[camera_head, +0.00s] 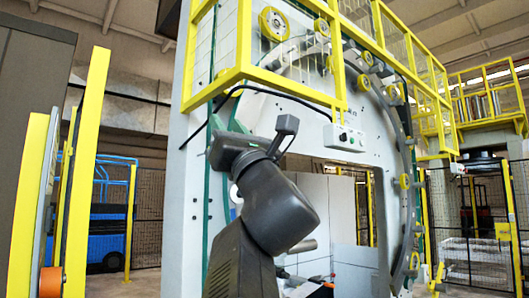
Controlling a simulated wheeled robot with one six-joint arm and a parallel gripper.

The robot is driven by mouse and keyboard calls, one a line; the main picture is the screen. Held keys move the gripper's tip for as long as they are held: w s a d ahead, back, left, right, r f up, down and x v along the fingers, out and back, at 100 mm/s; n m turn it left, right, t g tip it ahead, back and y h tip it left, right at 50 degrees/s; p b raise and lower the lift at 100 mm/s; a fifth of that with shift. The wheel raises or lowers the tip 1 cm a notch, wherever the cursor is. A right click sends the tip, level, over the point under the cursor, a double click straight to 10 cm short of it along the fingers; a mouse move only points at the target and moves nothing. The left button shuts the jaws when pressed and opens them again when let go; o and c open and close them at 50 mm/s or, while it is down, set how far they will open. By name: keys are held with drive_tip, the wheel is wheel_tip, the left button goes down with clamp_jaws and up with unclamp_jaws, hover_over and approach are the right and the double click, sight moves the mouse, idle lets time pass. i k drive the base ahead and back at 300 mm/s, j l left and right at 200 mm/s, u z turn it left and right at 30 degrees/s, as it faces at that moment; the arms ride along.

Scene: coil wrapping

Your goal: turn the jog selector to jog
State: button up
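A small light-grey control box (343,137) hangs below the yellow frame, in front of the white panel of the large ring machine. The fingers of my gripper do not show.
The ring machine (385,165) fills the middle, with yellow rollers around its ring. A yellow railing (245,75) juts out above my arm, and a black cable runs from it toward the control box. A yellow post (87,170) stands at the left.

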sight(343, 137)
drive_tip(key=i+l, duration=0.2)
drive_tip(key=l, duration=0.2)
drive_tip(key=i+l, duration=0.45)
drive_tip(key=l, duration=0.3)
drive_tip(key=i+l, duration=0.2)
drive_tip(key=l, duration=0.2)
drive_tip(key=i+l, duration=0.2)
drive_tip(key=l, duration=0.2)
drive_tip(key=i+j+u, duration=0.05)
